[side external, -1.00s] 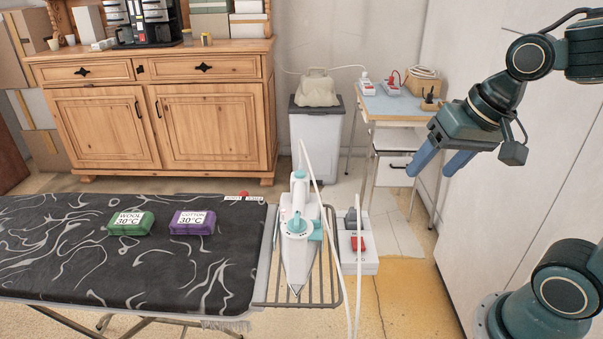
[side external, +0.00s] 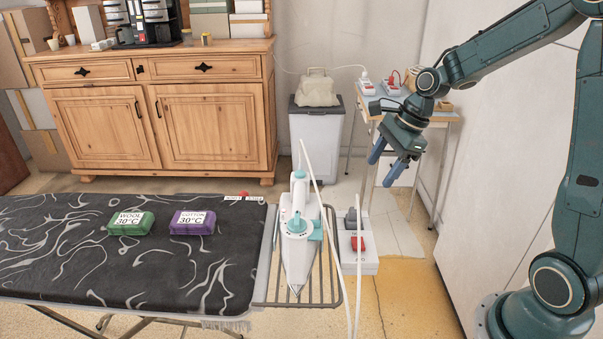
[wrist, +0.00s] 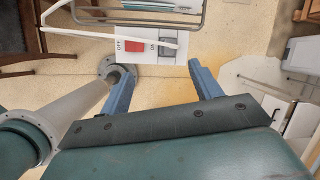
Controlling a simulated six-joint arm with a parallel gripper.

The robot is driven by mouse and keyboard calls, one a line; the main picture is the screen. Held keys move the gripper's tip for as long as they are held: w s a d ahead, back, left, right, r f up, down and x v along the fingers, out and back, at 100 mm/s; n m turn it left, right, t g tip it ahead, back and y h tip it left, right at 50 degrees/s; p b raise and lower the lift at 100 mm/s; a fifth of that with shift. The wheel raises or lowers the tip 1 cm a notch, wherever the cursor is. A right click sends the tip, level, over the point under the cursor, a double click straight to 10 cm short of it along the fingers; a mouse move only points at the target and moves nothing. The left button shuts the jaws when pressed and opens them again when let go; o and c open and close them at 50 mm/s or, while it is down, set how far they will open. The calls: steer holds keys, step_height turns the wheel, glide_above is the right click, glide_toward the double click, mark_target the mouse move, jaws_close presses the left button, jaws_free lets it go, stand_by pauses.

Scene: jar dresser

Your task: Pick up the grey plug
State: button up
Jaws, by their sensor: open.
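The grey plug (side external: 351,216) stands at the far end of a white power strip (side external: 368,268), beyond a red switch (side external: 358,243). In the wrist view the plug (wrist: 167,46) shows beside the red switch (wrist: 133,46), partly crossed by a white cord. In the wrist view the plug appears just past the gap between my fingertips (wrist: 162,66).
An iron (side external: 297,232) rests on a wire rack (side external: 268,285) left of the strip. White cords (side external: 341,260) rise near the strip. The ironing board (side external: 70,265) holds green and purple blocks. A small table (side external: 446,116) stands behind my gripper.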

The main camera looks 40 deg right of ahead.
mark_target(357, 209)
steer(key=f+m, duration=0.1)
steer(key=w+d+f+m, duration=0.1)
steer(key=d+f+m, duration=0.1)
steer(key=shift+w+d+y, duration=0.1)
steer(key=shift+w+y, duration=0.2)
steer(key=shift+f, duration=0.15)
steer(key=x, duration=0.7)
steer(key=shift+w+f, duration=0.1)
steer(key=shift+f, duration=0.2)
steer(key=shift+w+f, duration=0.1)
steer(key=shift+f, duration=0.2)
steer(key=shift+f, duration=0.1)
steer(key=shift+x, duration=2.55)
steer(key=shift+c, duration=0.4)
steer(key=c, duration=1)
